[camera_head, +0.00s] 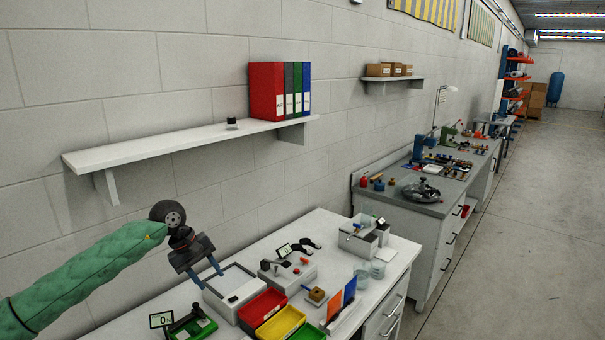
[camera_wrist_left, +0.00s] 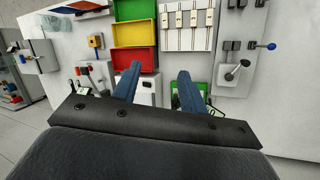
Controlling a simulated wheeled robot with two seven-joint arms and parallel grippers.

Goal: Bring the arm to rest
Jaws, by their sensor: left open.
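My left arm, in a green quilted sleeve, comes in from the left in the head view. My left gripper (camera_head: 208,278) is open and empty, above the near left part of the white workbench (camera_head: 335,232). In the left wrist view its two blue fingers (camera_wrist_left: 158,88) stand apart with nothing between them. They point toward the bench top, with the trays beyond them. My right gripper is not in view.
Red, yellow and green trays (camera_head: 281,322) stand on the bench near the gripper. A white box (camera_head: 235,285) is close beside it. A wall shelf (camera_head: 165,146) with binders (camera_head: 280,90) is above. A grey bench (camera_head: 415,202) stands farther back; the right floor is clear.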

